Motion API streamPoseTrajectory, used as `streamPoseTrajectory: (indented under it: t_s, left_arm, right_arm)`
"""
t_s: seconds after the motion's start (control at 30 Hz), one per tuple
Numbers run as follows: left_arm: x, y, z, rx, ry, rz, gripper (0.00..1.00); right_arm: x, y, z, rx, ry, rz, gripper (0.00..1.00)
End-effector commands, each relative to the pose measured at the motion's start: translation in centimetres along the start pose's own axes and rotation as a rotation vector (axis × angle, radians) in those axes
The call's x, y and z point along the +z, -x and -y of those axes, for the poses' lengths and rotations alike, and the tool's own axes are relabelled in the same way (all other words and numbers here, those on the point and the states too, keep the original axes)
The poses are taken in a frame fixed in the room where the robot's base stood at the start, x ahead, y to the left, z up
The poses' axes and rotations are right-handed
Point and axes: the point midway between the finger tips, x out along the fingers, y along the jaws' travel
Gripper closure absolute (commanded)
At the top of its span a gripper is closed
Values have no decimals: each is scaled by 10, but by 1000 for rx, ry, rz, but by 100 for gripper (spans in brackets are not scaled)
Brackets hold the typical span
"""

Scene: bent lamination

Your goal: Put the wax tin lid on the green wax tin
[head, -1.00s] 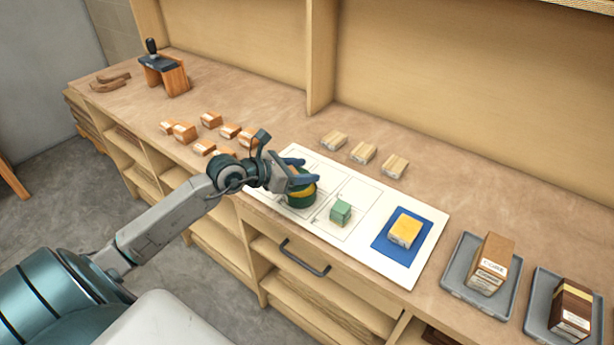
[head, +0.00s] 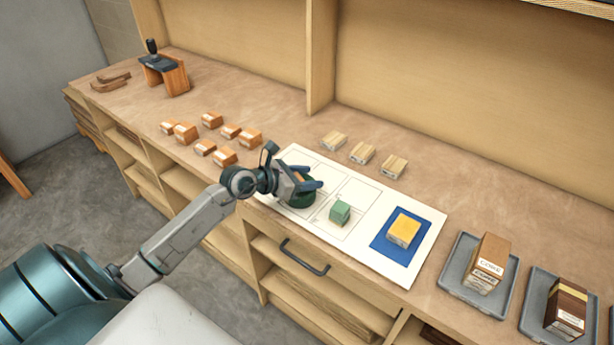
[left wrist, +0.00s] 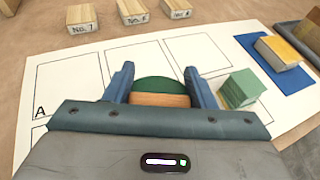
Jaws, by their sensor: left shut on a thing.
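The green wax tin (head: 301,201) stands on the white sheet, upright as far as I can tell and partly hidden by my left gripper. My left gripper (head: 308,186) is at the top of the tin and shut on a round lid. In the left wrist view, a dark green round top (left wrist: 158,85) with an orange-brown band below it sits between the two fingers (left wrist: 160,90). The lid is at the tin's mouth; I cannot tell whether it is fully seated. My right gripper is not in view.
A green block (head: 340,212) stands close to the right of the tin. A yellow block (head: 403,231) lies on a blue square (head: 388,243). Pale blocks (head: 362,153) lie behind, several orange blocks (head: 224,157) to the left, grey trays (head: 455,287) to the right.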

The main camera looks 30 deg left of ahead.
Motion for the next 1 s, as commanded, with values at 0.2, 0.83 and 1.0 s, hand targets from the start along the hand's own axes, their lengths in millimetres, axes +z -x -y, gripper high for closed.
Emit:
streamPoseTrajectory:
  t_s: [0.2, 0.83, 1.0]
  left_arm:
    - [-3, -1, 0, 0, 1, 0, 32]
    - [2, 22, -1, 2, -4, -4, 28]
    - [2, 44, -1, 2, -5, -5, 28]
  right_arm:
    - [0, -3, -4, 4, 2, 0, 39]
    - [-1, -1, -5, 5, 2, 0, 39]
    - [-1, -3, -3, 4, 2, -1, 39]
